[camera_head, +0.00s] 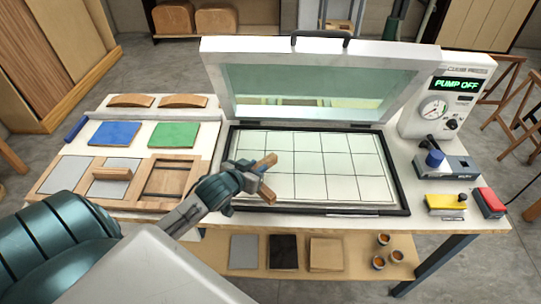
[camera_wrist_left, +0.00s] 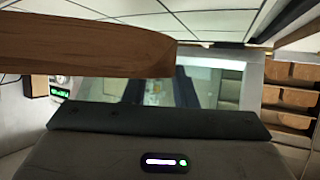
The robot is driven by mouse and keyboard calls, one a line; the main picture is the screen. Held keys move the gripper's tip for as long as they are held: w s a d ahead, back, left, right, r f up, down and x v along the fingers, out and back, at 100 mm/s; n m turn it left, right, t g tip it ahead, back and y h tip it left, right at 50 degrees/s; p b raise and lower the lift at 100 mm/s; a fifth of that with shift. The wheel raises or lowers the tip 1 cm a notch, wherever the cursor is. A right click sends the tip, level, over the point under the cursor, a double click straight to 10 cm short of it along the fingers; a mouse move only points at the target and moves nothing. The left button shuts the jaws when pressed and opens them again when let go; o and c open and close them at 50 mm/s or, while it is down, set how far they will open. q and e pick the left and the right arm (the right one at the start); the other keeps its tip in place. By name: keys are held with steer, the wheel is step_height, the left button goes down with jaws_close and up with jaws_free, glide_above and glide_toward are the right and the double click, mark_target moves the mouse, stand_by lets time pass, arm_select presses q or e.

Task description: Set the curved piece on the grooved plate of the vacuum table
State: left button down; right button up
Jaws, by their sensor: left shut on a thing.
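My left gripper (camera_head: 250,178) is shut on a brown wooden curved piece (camera_head: 266,161) over the left part of the vacuum table. In the left wrist view the curved piece (camera_wrist_left: 90,45) crosses the upper left, with the gridded plate behind it. The grooved plate (camera_head: 325,165) is pale with a grid of dark lines, inside a black frame. The piece looks held above the plate; the exact gap cannot be told. The gripper hides part of the piece and of the plate's left edge. My right gripper is not in view.
The table's glazed lid (camera_head: 305,88) stands open at the back. A control unit (camera_head: 447,100) reads "PUMP OFF". Two curved wooden pieces (camera_head: 184,101) lie at the back left, behind blue and green squares (camera_head: 174,136). A wooden tray (camera_head: 145,205) is at left. Most of the plate is clear.

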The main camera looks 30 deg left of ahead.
mark_target(264, 159)
arm_select(q)
steer(key=w, duration=0.2)
steer(key=w+a+p, duration=0.1)
steer(key=w, duration=0.2)
steer(key=w+a, duration=0.1)
steer(key=w, duration=0.1)
steer(key=shift+w+a+f+p, duration=0.1)
steer(key=shift+w+f+p, duration=0.25)
step_height(264, 159, down, 3)
steer(key=shift+r+p, duration=0.1)
steer(key=shift+p, duration=0.55)
steer(key=shift+f, duration=0.4)
steer(key=c, duration=1.2)
jaws_free()
steer(key=shift+o, duration=0.2)
steer(key=shift+s, duration=0.1)
